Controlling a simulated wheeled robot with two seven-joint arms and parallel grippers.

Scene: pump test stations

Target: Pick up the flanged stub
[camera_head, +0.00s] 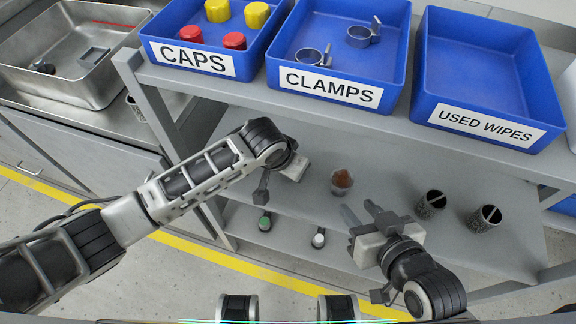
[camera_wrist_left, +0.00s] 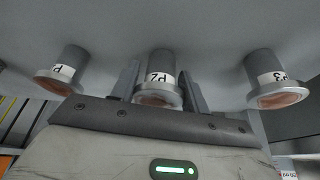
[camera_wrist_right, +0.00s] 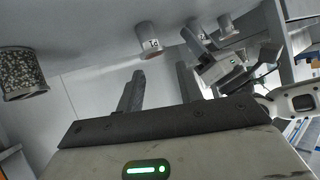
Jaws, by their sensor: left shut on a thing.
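Three grey flanged stubs, P1 (camera_wrist_left: 58,72), P2 (camera_wrist_left: 158,94) and P3 (camera_wrist_left: 275,85), show in the left wrist view, which is upside down. Each has a wide flange and a coppery mouth. My left gripper (camera_wrist_left: 160,76) is shut on P2, one finger on each side. In the head view P1 (camera_head: 342,182) stands on the shelf under the bins; my left arm hides the other two and my left fingers. My right gripper (camera_head: 362,212) is open and empty, just in front of P1. P1 also shows in the right wrist view (camera_wrist_right: 152,42).
Two dark mesh cups (camera_head: 430,205) (camera_head: 484,218) stand right of P1 on the grey shelf (camera_head: 390,170). Blue bins for caps (camera_head: 188,58), clamps (camera_head: 332,90) and used wipes (camera_head: 483,118) sit above. A green-topped item (camera_head: 264,223) and a white-topped item (camera_head: 318,238) are lower down.

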